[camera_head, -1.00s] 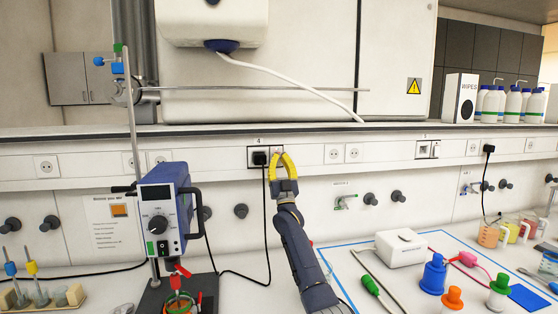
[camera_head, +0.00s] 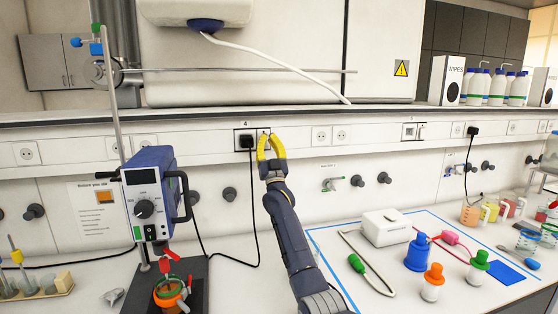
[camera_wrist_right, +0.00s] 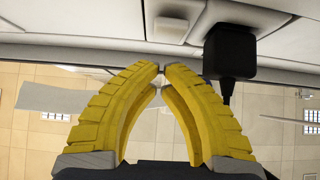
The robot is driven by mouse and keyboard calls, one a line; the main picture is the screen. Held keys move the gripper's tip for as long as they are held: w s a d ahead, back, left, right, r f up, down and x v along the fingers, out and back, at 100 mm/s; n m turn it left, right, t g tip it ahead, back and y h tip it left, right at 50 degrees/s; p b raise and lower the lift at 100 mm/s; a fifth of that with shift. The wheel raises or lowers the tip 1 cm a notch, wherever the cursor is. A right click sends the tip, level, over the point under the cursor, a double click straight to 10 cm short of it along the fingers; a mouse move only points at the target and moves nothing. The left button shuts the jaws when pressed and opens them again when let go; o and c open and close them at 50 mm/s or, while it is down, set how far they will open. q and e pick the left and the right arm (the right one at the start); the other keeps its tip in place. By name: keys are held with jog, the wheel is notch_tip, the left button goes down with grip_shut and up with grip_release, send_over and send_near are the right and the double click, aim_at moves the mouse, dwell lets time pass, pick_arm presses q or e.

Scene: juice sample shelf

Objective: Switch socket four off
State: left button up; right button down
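Socket four (camera_head: 239,149) is on the wall rail under the "4" label, with a black plug (camera_head: 247,141) in it. The plug also shows in the wrist view (camera_wrist_right: 231,51), right of the fingers. A white rocker switch (camera_wrist_right: 172,27) sits left of the plug there, just beyond the fingertips. My right gripper (camera_head: 267,137) has its yellow fingers raised at the right part of the socket frame, covering the switch in the head view. In the wrist view its fingertips (camera_wrist_right: 162,68) are together and empty. I cannot tell whether they touch the panel. My left gripper is out of view.
A blue stirrer motor (camera_head: 150,195) on a stand is left of my right arm. The plug's black cable hangs between them. A white box (camera_head: 386,228), a blue bottle (camera_head: 417,254) and coloured-capped bottles stand on the bench at right. A shelf edge (camera_head: 300,118) runs above the sockets.

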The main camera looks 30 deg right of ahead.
jog(key=s+a+f, duration=0.2)
jog(key=s+f, duration=0.3)
jog(key=s, duration=0.4)
jog(key=shift+s+f, duration=0.25)
jog(key=shift+f, duration=0.1)
